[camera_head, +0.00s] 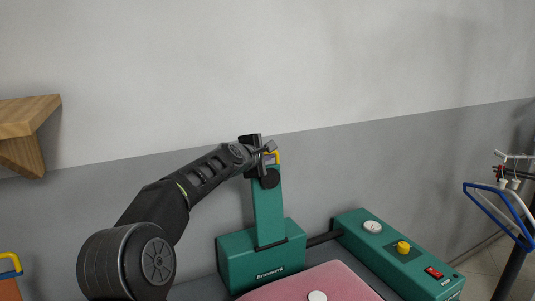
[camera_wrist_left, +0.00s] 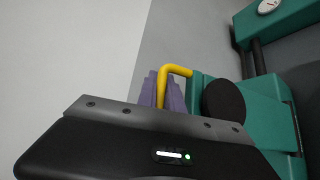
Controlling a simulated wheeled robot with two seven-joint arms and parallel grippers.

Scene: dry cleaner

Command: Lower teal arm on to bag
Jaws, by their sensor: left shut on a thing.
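The teal arm (camera_head: 268,210) stands upright on a teal machine base (camera_head: 262,258) in the head view. A yellow handle (camera_head: 276,156) is at its top, with a black round disc (camera_head: 270,180) just below. My left gripper (camera_head: 268,152) is at the top of the arm, shut on the yellow handle. In the wrist view the handle (camera_wrist_left: 178,70) runs between the purplish fingers (camera_wrist_left: 163,92), beside the black disc (camera_wrist_left: 222,103). A pink flat thing (camera_head: 310,282), perhaps the bag, lies in front of the base, partly cut off. My right gripper is not in view.
A teal control box (camera_head: 395,252) with a gauge (camera_head: 372,227), yellow knob (camera_head: 403,247) and red switch (camera_head: 434,272) stands right of the pink thing. A wooden shelf (camera_head: 30,118) is at left. Blue and white hangers (camera_head: 500,210) are at right. The wall behind is bare.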

